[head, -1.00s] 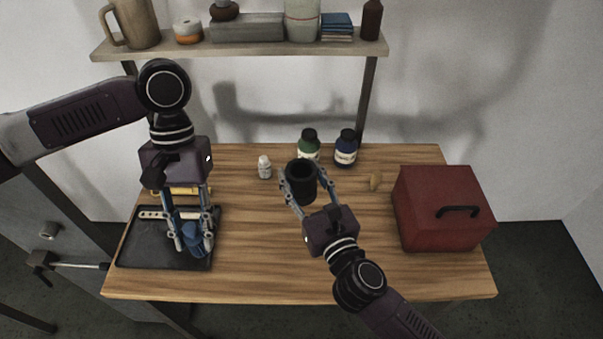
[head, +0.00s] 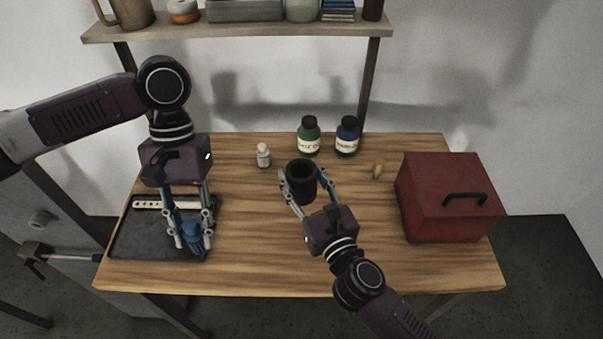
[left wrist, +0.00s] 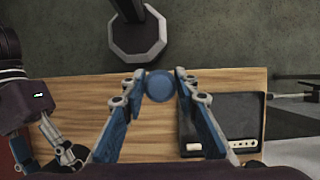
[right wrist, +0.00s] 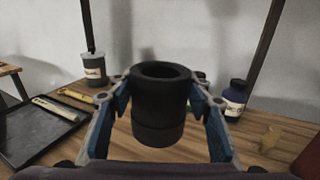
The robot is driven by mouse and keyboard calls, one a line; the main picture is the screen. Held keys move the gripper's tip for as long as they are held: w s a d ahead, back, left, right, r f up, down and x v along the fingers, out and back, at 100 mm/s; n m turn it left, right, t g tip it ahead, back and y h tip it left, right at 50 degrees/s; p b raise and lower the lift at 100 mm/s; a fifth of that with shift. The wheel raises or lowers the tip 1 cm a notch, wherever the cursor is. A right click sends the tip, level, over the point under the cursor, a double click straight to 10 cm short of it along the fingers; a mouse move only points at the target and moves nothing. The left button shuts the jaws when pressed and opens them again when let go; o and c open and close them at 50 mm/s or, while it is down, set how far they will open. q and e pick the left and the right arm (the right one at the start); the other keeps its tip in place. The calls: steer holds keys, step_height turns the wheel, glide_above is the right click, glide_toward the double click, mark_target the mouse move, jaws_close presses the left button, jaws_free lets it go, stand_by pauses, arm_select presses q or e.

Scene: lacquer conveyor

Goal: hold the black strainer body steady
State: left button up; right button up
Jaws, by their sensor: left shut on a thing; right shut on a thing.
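The black strainer body (head: 301,181) is a dark, open-topped cylinder. My right gripper (head: 309,186) is shut on it, one finger on each side, and holds it upright over the middle of the table. In the right wrist view the strainer body (right wrist: 158,108) fills the middle, its open rim up. My left gripper (head: 192,232) points down over the black tray's right part and is shut on a blue piece (head: 191,236). The left wrist view shows the blue piece's round end (left wrist: 160,86) between the fingertips. The piece's far side is hidden by the fingers.
The black tray (head: 135,240) lies at the table's left with a pale perforated bar (head: 160,205). A small white bottle (head: 263,156), green bottle (head: 309,138) and blue bottle (head: 347,138) stand behind. A red box (head: 445,195) is at right. The front middle is clear.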

steer(key=shift+f+b, duration=5.3)
steer(key=shift+f, duration=1.05)
steer(key=shift+f, duration=0.15)
steer(key=o, duration=1.5)
steer(key=shift+o, duration=0.2)
steer(key=shift+c, duration=0.5)
steer(key=c, duration=1.6)
